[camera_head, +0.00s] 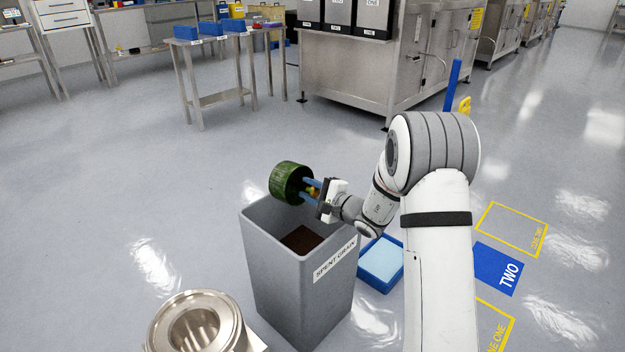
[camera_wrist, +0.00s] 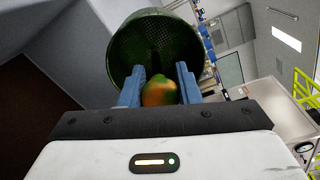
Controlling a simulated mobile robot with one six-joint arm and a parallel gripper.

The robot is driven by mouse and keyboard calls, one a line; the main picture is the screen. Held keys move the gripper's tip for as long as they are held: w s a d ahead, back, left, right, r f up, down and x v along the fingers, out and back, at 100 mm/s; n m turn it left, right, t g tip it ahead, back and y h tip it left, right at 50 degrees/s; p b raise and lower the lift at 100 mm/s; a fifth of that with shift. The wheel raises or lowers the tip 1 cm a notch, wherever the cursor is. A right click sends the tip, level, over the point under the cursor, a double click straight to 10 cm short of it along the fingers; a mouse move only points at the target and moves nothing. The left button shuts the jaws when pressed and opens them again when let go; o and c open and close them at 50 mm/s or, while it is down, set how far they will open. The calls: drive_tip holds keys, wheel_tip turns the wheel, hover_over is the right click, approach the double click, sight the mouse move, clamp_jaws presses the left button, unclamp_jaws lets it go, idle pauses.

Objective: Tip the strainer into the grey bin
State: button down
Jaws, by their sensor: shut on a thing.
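The strainer (camera_head: 284,182) is a dark green perforated cup lying on its side in the air above the back rim of the grey bin (camera_head: 290,262), which is labelled SPENT GRAIN. Its open mouth faces right, toward my gripper (camera_head: 312,189). In the wrist view, the strainer's inside (camera_wrist: 160,42) shows as empty mesh, apart from a dark stem-like part low in the middle. My blue fingers are shut on an orange and green rounded part (camera_wrist: 159,91), apparently the strainer's handle. How it joins the cup is partly hidden.
Brown material (camera_head: 300,240) lies inside the bin. A round steel vessel (camera_head: 200,325) stands front left of it. A blue tray (camera_head: 381,262) lies on the floor just right of the bin. Steel tables and cabinets stand at the back; the floor at left is clear.

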sight(290, 181)
drive_tip(key=shift+w+a+r+g+h+p, duration=0.2)
drive_tip(key=shift+r+g+h+p, duration=0.2)
drive_tip(key=shift+p, duration=1.8)
drive_tip(key=shift+w+a+r+g+h+p, duration=0.2)
drive_tip(key=shift+r+g+h+p, duration=0.15)
drive_tip(key=shift+p, duration=1.8)
drive_tip(key=g+h+p, duration=0.1)
drive_tip(key=p, duration=0.4)
drive_tip(key=shift+w+a, duration=0.3)
drive_tip(key=w+a+g+h+p, duration=0.1)
drive_tip(key=g+h+p, duration=0.1)
drive_tip(key=p, duration=0.2)
drive_tip(key=shift+w+a+p, duration=0.15)
drive_tip(key=shift+a+p, duration=0.05)
drive_tip(key=shift+p, duration=0.2)
drive_tip(key=g+h+p, duration=0.1)
drive_tip(key=p, duration=0.3)
drive_tip(key=w+a+g+h+p, duration=0.1)
drive_tip(key=p, duration=0.3)
drive_tip(key=shift+w+a+f+p, duration=0.15)
drive_tip(key=shift+a+f+p, duration=0.1)
drive_tip(key=shift+p, duration=0.15)
drive_tip(key=p, duration=0.5)
drive_tip(key=w+a+g+p, duration=0.1)
drive_tip(key=p, duration=0.4)
drive_tip(key=shift+w+r+h, duration=0.2)
drive_tip(key=shift+r+h, duration=0.15)
drive_tip(key=shift+r, duration=0.05)
